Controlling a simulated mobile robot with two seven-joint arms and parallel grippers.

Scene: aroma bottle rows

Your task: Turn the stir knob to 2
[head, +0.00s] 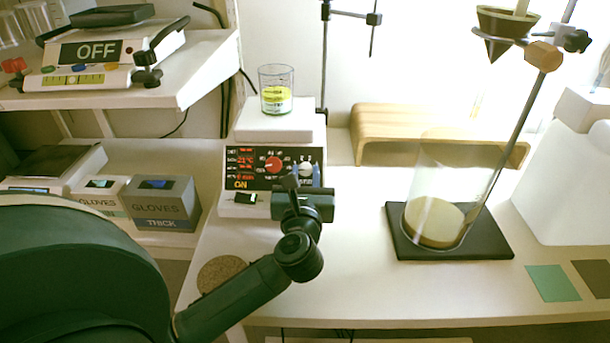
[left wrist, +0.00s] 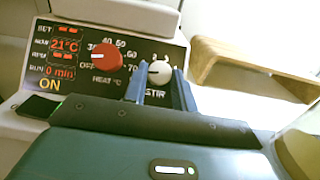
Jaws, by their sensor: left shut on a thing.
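The hotplate stirrer's front panel (head: 243,167) is dark, with red readouts and a lit "ON"; it also shows in the left wrist view (left wrist: 78,83). The white stir knob (head: 306,168) is on the panel's right, above the "STIR" label in the left wrist view (left wrist: 159,72). The red heat knob (head: 273,164) is left of it. My left gripper (head: 302,178) is at the stir knob, its blue fingers (left wrist: 163,84) on either side and shut on it. The knob's exact setting is too small to read. My right gripper is out of view.
A beaker (head: 276,90) of yellow liquid stands on the stirrer's white top plate (head: 280,127). A cork mat (head: 221,273) lies in front. To the right are a wooden stand (head: 385,118) and a glass vessel (head: 436,185) on a black stand base (head: 490,247).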

